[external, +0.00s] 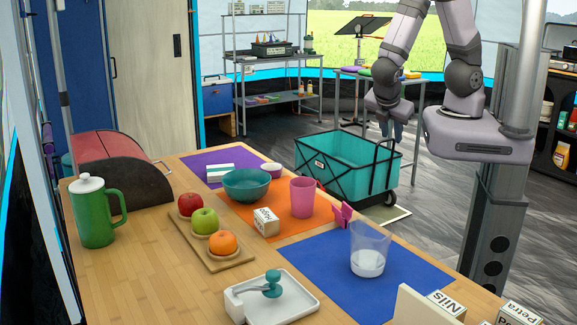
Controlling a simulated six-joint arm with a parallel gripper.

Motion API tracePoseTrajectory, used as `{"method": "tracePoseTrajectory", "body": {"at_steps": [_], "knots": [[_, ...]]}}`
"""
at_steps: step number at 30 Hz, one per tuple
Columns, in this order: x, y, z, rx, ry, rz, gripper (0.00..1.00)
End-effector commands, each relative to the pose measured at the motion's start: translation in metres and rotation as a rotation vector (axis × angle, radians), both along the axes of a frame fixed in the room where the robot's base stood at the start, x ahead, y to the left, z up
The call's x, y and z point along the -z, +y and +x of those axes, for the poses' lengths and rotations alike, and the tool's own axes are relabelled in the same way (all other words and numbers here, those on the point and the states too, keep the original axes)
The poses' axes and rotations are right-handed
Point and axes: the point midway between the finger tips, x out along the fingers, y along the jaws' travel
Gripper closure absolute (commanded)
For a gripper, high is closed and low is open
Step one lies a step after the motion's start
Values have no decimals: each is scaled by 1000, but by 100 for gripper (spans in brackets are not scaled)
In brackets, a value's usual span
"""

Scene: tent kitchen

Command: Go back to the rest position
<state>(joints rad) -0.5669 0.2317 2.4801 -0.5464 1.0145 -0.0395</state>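My arm hangs from its mount at the upper right of the external view, bent with its end pointing down. My gripper (392,128) is small and partly hidden by my wrist, well away from the table things. It is raised in front of the back area, over or behind the teal wagon (345,165). I cannot tell whether its fingers are open or shut. No held object is discernible.
The wooden table (150,265) holds a green jug (95,215), a teal bowl (247,185), a pink mug (303,197), a clear cup (368,250), a fruit board (225,258), a white tray (285,298) and name blocks (445,304). A metal shelf (270,95) stands behind.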

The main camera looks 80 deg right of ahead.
Motion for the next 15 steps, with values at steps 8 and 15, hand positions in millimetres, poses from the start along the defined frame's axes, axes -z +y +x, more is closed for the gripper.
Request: {"method": "tracePoseTrajectory", "body": {"at_steps": [8, 15], "knots": [[-22, 13, 6, 662, -271, 358, 74], [-40, 13, 29, 947, -441, 498, 74]]}}
